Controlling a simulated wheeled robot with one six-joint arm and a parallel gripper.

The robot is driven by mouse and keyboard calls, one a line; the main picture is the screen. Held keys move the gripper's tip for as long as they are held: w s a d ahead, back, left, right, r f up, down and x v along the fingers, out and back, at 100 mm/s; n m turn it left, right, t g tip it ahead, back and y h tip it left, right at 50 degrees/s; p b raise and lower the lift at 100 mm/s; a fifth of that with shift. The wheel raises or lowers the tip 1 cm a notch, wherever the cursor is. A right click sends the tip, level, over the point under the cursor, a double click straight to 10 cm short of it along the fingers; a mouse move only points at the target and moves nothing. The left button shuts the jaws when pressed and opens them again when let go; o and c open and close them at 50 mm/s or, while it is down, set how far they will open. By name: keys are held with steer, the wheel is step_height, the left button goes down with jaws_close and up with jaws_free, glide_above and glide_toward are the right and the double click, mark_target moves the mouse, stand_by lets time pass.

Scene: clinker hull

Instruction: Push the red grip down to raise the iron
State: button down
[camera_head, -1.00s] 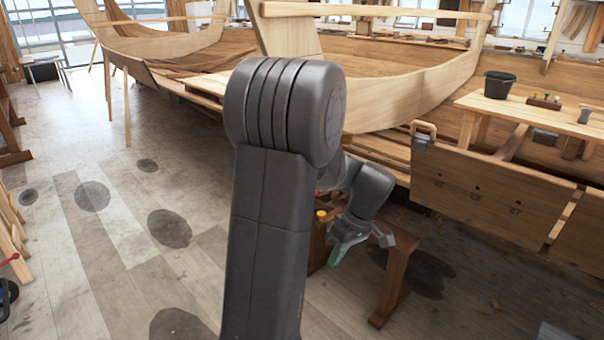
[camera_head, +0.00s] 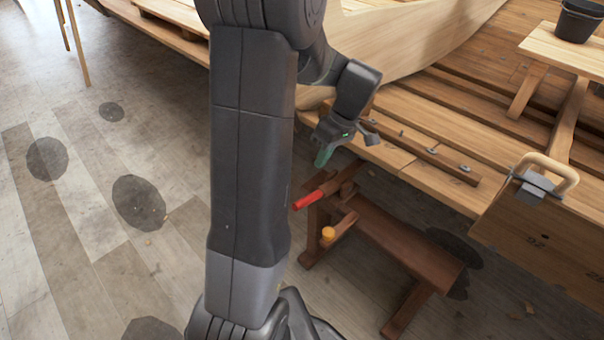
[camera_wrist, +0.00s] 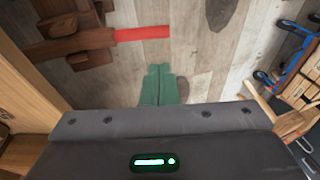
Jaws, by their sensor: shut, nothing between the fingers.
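The red grip (camera_head: 308,200) is the end of a wooden lever on a low brown bench (camera_head: 400,250). In the wrist view the red grip (camera_wrist: 142,33) lies at the top middle, joined to a dark wooden bar on its left. My gripper (camera_head: 323,157) has green fingertips and is shut and empty. It shows above the red grip in the head view, apart from it. In the wrist view the shut green fingers (camera_wrist: 162,86) point toward the grip, with floor between. I cannot tell which part is the iron.
An orange knob (camera_head: 328,234) sits on the bench near the lever. The planked hull (camera_head: 430,110) rises behind, with a wooden panel and clamp (camera_head: 535,190) at the right. Open floor (camera_head: 80,230) lies left. Blue-framed equipment (camera_wrist: 296,62) shows right in the wrist view.

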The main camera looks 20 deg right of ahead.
mark_target(300, 202)
steer(key=shift+s, duration=0.15)
steer(key=b+x, duration=0.3)
steer(key=x, duration=1.1)
